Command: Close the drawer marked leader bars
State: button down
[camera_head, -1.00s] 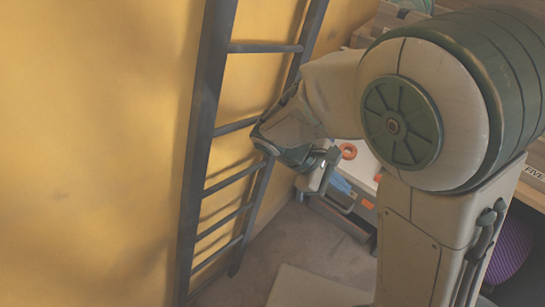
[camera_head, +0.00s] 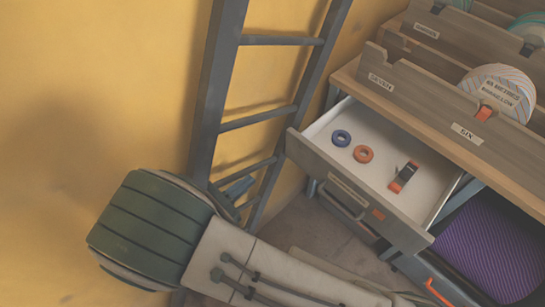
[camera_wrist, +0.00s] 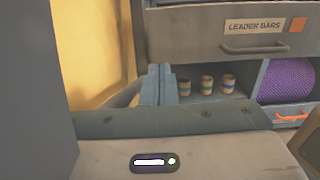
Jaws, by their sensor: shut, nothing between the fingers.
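The drawer marked leader bars stands pulled well out of the bench in the head view; its grey front (camera_head: 318,162) faces lower left. Its white inside holds a blue ring (camera_head: 341,138), an orange ring (camera_head: 363,154) and a black-and-orange item (camera_head: 403,177). In the wrist view the drawer front (camera_wrist: 200,28) bears the "LEADER BARS" label (camera_wrist: 253,25), a bar handle (camera_wrist: 253,47) and an orange square. My gripper (camera_wrist: 158,84) is shut and empty, in front of and below the drawer front's left part, apparently not touching it. My arm hides most of it in the head view.
A dark ladder (camera_head: 212,95) leans at the yellow wall, close to my arm. Below the drawer, an open shelf holds several small striped reels (camera_wrist: 207,85). A purple roll (camera_head: 490,245) lies right of it. Bare floor shows before the bench.

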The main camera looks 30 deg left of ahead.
aim_at(292, 146)
jog(key=b+x, duration=0.1)
jog(key=x, duration=1.2)
jog(key=shift+w, duration=0.25)
jog(key=shift+w, duration=0.1)
